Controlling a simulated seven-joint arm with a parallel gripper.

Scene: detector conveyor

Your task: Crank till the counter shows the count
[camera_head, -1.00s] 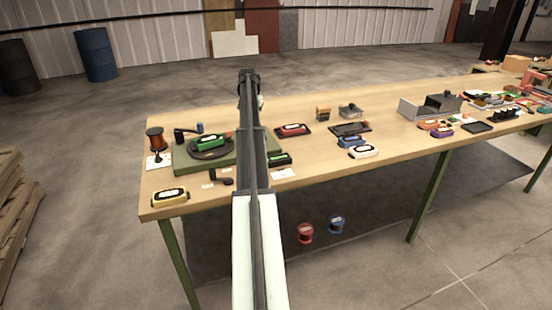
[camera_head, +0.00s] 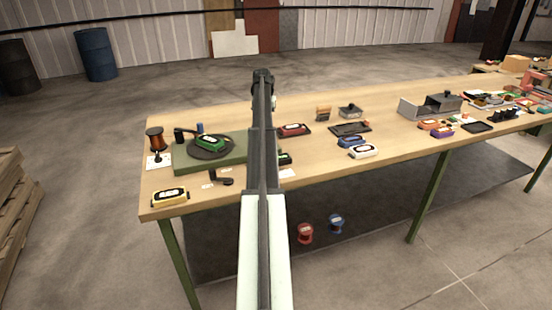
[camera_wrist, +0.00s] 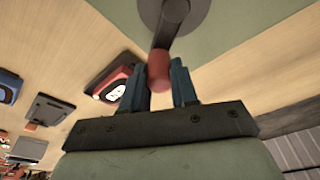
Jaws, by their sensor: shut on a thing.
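In the wrist view, my gripper (camera_wrist: 163,85) has its two blue fingers on either side of the red knob (camera_wrist: 158,70) of a crank, shut on it. The dark crank arm (camera_wrist: 166,32) runs from the knob to a grey round hub (camera_wrist: 195,12) on a green surface. In the head view, a green base (camera_head: 225,160) carries a dark turntable (camera_head: 198,154) with a green labelled device (camera_head: 210,143) on it. My own arm hides the crank and gripper there. I cannot make out a counter reading.
A red device (camera_head: 293,130) sits on a dark tray right of the arm. Blue (camera_head: 351,142) and white (camera_head: 364,151) devices lie farther right. A yellow device (camera_head: 170,197) is at the front left. A copper spool (camera_head: 155,138) stands left of the base.

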